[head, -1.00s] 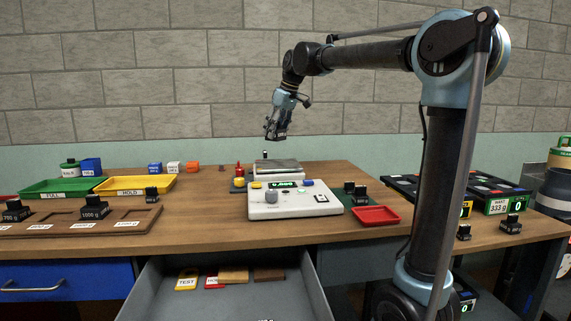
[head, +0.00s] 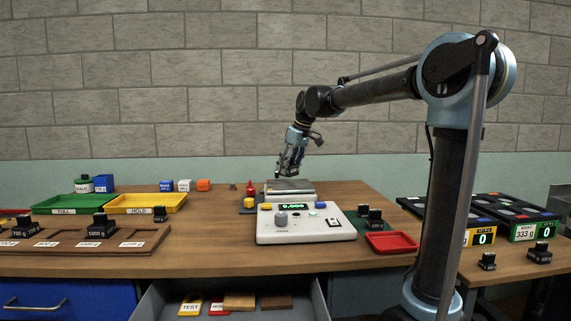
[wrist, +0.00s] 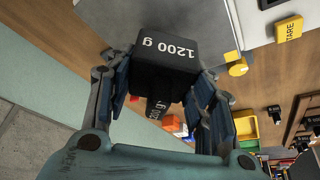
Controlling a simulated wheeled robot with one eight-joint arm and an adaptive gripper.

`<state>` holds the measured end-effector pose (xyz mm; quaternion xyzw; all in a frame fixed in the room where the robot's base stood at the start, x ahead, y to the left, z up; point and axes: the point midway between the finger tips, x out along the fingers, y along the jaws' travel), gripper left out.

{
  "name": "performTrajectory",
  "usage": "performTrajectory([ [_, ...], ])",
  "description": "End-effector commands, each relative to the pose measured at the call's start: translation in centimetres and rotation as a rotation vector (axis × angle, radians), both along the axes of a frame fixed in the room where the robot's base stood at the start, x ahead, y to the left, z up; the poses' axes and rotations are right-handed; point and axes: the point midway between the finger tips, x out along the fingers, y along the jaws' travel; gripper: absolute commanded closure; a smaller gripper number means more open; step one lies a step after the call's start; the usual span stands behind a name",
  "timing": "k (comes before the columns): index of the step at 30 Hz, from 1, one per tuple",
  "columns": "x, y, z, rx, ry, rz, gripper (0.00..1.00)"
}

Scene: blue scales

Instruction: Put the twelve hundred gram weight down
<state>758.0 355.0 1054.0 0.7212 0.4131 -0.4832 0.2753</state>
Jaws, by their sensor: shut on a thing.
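The twelve hundred gram weight is a black block (wrist: 167,62) marked "1200 g", with a narrower part that also bears a label. In the wrist view it sits between the two fingers of my gripper (wrist: 165,82), which is shut on it. In the head view my gripper (head: 289,172) points down just above the grey pan (head: 291,186) of the scale. The weight is hard to make out there, and I cannot tell whether it touches the pan. The scale's white console (head: 304,232) shows a green reading that looks like 0.000.
A wooden rack (head: 130,240) with black weights lies at the left, with green (head: 68,209) and yellow (head: 148,204) trays behind. A red tray (head: 391,242) and small black weights stand right of the console. An open drawer (head: 217,300) juts out below the table.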

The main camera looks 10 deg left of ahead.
Motion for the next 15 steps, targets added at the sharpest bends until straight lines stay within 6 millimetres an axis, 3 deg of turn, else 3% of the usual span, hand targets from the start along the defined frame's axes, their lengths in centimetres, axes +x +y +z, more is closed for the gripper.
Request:
performTrajectory([
  [9, 0.0, -0.1, -3.3, 0.001, -0.001, -0.001, 1.00],
  [15, 0.0, -0.1, -3.4, 0.001, -0.001, -0.001, 1.00],
])
